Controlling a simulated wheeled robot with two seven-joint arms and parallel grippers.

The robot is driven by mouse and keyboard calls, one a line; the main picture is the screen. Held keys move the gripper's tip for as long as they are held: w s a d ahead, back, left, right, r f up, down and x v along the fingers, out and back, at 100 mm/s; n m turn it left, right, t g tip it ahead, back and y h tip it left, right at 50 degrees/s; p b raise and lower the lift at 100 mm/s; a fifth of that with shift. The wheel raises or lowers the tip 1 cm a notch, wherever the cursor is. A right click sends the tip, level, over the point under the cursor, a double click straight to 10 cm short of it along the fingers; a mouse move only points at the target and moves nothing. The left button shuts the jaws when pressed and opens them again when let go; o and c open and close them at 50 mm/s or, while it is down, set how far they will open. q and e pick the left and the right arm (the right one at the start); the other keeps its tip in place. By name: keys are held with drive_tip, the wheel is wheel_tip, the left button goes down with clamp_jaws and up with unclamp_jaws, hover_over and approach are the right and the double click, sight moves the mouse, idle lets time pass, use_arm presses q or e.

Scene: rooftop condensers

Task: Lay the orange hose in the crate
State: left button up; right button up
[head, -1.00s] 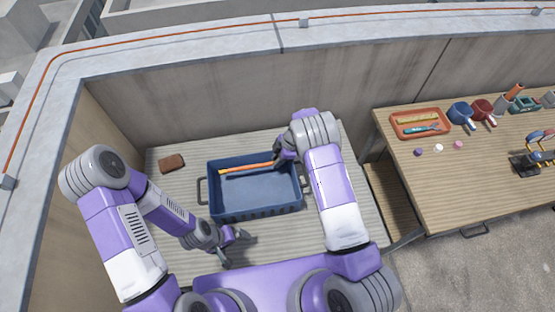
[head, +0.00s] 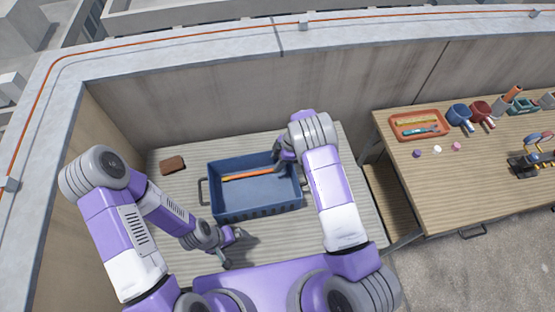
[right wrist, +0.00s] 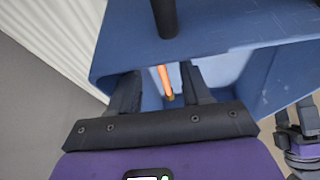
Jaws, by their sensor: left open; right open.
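The blue crate (head: 256,209) stands on the slatted table, with a handle at its left end; its blue wall fills much of the right wrist view (right wrist: 135,40). The orange hose (head: 246,175) lies inside the crate along the back wall, with a yellowish left end. Its near part shows between my right fingers in the right wrist view (right wrist: 164,80). My right gripper (head: 278,164) is open at the crate's back right corner, around or just above the hose's right end. My left gripper (head: 232,244) is open and empty in front of the crate.
A brown block (head: 172,164) lies on the slatted table (head: 180,190) left of the crate. A wall stands close behind the crate.

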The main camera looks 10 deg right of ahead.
use_arm(q)
drive_tip(key=shift+f+b, duration=0.2)
drive_tip(key=shift+b, duration=0.2)
use_arm(e)
drive_tip(key=v, duration=1.2)
use_arm(q)
drive_tip(key=shift+r, duration=0.1)
use_arm(e)
drive_tip(key=shift+r, duration=0.15)
